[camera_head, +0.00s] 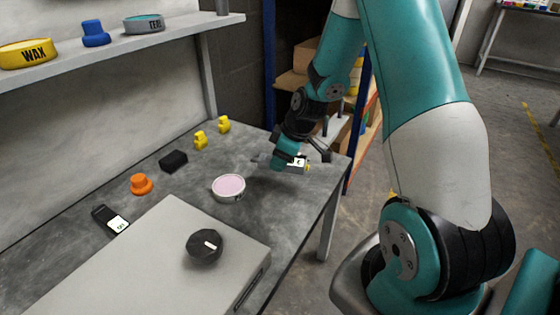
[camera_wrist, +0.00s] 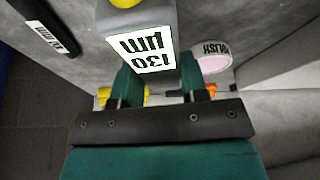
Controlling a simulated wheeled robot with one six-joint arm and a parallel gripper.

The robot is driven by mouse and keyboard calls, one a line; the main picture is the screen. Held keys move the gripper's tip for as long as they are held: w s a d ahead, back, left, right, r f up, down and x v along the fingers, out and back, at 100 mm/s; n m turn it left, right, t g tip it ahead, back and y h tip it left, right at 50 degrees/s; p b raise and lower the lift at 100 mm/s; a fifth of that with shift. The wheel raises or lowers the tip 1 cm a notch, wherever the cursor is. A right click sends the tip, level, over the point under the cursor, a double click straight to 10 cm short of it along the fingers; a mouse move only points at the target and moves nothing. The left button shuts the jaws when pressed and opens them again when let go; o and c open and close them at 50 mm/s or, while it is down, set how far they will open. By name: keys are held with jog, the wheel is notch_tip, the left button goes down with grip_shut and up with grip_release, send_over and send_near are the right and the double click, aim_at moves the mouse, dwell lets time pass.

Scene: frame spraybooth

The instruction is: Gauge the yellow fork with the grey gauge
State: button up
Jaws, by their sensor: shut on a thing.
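My gripper (camera_head: 296,163) is over the far right end of the grey bench. It is shut on the grey gauge (camera_head: 290,160), whose white label faces up. In the wrist view, the grey gauge (camera_wrist: 165,22) sticks out between my fingertips (camera_wrist: 160,82), its label reading "130 µm" upside down, with yellow at its far end. Two small yellow pieces, one (camera_head: 200,140) and another (camera_head: 223,124), stand on the bench left of my gripper, apart from it. I cannot tell which yellow thing is the fork. Whether the gauge touches anything is unclear.
The bench holds a pink-topped tin (camera_head: 228,188), a black block (camera_head: 173,161), an orange piece (camera_head: 141,184), a black device (camera_head: 110,219) and a grey case (camera_head: 150,270) with a dark knob (camera_head: 205,246). A shelf (camera_head: 120,45) hangs above at left. The bench's right edge is close to my gripper.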

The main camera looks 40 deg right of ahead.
aim_at(280, 183)
jog(key=shift+r, duration=0.15)
jog(key=shift+f+b, duration=1.7)
jog(key=shift+f, duration=1)
jog(key=o, duration=1.1)
jog(key=p+v, duration=0.5)
jog(key=v, duration=1.2)
jog(key=shift+r, duration=0.25)
jog(key=shift+s, duration=0.1)
